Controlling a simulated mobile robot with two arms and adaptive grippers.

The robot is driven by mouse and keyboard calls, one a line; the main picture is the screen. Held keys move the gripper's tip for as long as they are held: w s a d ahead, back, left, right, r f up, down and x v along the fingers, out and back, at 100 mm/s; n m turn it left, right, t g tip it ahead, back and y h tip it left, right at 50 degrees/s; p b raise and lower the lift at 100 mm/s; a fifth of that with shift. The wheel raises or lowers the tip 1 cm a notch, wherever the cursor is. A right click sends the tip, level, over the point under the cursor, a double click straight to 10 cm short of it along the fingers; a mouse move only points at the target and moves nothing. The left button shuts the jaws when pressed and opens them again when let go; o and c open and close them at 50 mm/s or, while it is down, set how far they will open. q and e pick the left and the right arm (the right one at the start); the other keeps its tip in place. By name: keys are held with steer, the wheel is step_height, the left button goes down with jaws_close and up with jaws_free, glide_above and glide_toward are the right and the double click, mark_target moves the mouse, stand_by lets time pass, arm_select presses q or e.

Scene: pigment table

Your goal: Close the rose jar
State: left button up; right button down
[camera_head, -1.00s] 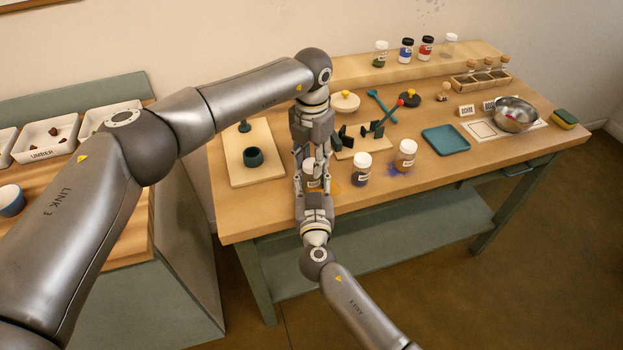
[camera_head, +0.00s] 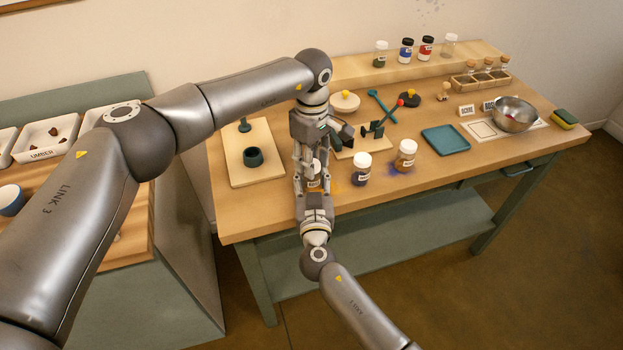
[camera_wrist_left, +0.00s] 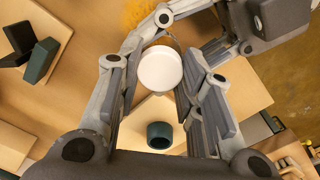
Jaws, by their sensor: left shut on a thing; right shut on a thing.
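The rose jar (camera_head: 314,183), a small clear jar with a label too small to read, is upright near the front left of the table, partly hidden by my grippers. Its white lid (camera_wrist_left: 160,68) is at the jar's top, between the fingers of my left gripper (camera_head: 312,162). The left gripper comes down from above and is shut on the lid. My right gripper (camera_head: 313,186) comes from the front edge and is shut on the jar's body. The fingers hide the seam, so I cannot tell how tightly the lid sits.
Two white-lidded jars, one dark (camera_head: 362,170) and one orange-brown (camera_head: 405,155), stand to the right. Orange powder (camera_wrist_left: 142,12) lies close by. A dark cup (camera_head: 253,157) is on a board (camera_head: 272,178) at the left. A blue tray (camera_head: 446,139) lies farther right.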

arm_select(q)
steer(key=m, duration=0.7)
steer(key=o, duration=1.2)
steer(key=shift+r, duration=0.1)
step_height(320, 180, up, 12)
arm_select(e)
steer(key=c, duration=0.8)
jaws_free()
